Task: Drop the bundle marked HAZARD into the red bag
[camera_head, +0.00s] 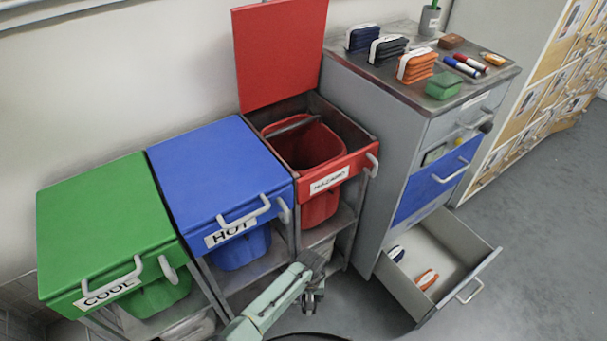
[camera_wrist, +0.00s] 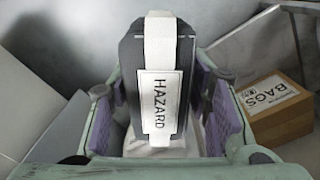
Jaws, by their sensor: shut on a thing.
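The bundle marked HAZARD (camera_wrist: 185,60) is dark with a white band and label, upright in the wrist view. My gripper (camera_wrist: 162,110) is shut on it, with a purple-lined finger at each side. In the head view my gripper (camera_head: 312,292) is low, in front of the red bin and below its rim; the bundle is hard to make out there. The red bag (camera_head: 300,148) hangs open inside the red bin (camera_head: 357,160), labelled HAZARD. The red lid (camera_head: 280,50) stands raised.
The blue HOT bin (camera_head: 215,165) and green COOL bin (camera_head: 105,225) are closed. A grey cabinet (camera_head: 385,130) carries several folded bundles; its lower drawer (camera_head: 440,262) is open with small bundles inside. A BAGS box (camera_wrist: 275,125) shows in the wrist view.

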